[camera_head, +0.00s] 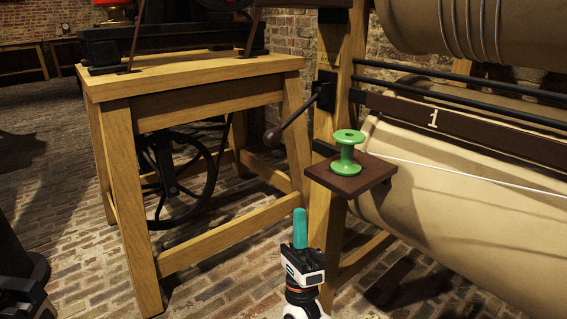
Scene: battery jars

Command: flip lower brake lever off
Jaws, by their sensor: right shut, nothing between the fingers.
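A dark lever (298,112) with a round brown knob (272,137) is fixed to the upright wooden post left of the large rollers. It slants down to the left from its pivot, and the knob hangs free in front of the wooden table's right legs. It is the only such lever I can make out, so I cannot tell whether another sits above it. My right gripper (300,229), with teal fingers, points up from the bottom centre. It is shut and empty, appearing below the knob and slightly right of it, clearly apart from the lever.
A green spool (347,155) stands on a small brown shelf (348,182) just right of and above my right gripper. A wooden table (190,75) with a black wheel underneath stands at left. Large beige rollers (455,205) fill the right.

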